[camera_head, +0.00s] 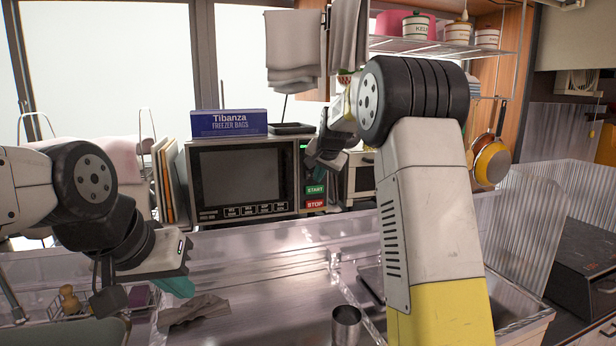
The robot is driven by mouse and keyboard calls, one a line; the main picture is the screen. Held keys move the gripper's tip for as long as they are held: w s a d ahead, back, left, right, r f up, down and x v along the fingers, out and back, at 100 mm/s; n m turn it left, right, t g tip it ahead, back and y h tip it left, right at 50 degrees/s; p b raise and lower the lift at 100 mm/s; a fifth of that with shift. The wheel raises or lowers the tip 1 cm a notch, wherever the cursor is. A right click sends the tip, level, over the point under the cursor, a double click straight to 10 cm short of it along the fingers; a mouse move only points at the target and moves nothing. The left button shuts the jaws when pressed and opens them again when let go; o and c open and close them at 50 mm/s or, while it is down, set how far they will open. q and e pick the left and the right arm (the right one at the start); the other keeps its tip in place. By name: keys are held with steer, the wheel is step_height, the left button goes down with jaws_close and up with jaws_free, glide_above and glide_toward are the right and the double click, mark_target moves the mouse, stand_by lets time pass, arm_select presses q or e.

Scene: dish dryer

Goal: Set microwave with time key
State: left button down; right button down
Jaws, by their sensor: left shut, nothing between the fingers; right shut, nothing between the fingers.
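The microwave (239,172) stands at the back of the counter, left of centre, its dark door facing me. On its right-hand panel are a green START key (315,189) and a red STOP key (315,204). A row of small labelled keys (255,210) runs below the door window. My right gripper (318,163) is shut, right in front of the upper part of the panel, above the START key. It hides that part, and I cannot tell whether it touches. My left gripper (178,278) is shut and empty at the lower left, over the sink edge.
A blue freezer bags box (228,123) lies on top of the microwave. A metal cup (346,325) stands at the front, and a grey cloth (194,310) lies at the lower left. Towels (292,50) hang above. The steel counter between my arms is mostly clear.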

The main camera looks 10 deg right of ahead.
steer(key=shift+w+a, duration=0.15)
steer(key=shift+w, duration=0.7)
stand_by(0.7)
steer(key=shift+s, duration=0.1)
steer(key=shift+s+d, duration=0.25)
steer(key=shift+s, duration=0.9)
steer(key=shift+s, duration=0.1)
steer(key=shift+s+d, duration=0.25)
steer(key=shift+s, duration=0.95)
steer(key=shift+s+d, duration=0.2)
steer(key=shift+s, duration=0.95)
steer(key=s+r+n+g+y, duration=0.1)
steer(key=s+r+n+y, duration=0.15)
steer(key=s, duration=1.85)
steer(key=s+f+n, duration=0.2)
steer(key=s+f, duration=0.1)
steer(key=s, duration=0.6)
steer(key=s+a+f+n+g+h, duration=0.1)
steer(key=s+f+n, duration=0.1)
steer(key=s, duration=0.7)
steer(key=shift+s+f+g, duration=0.3)
steer(key=shift+f, duration=0.55)
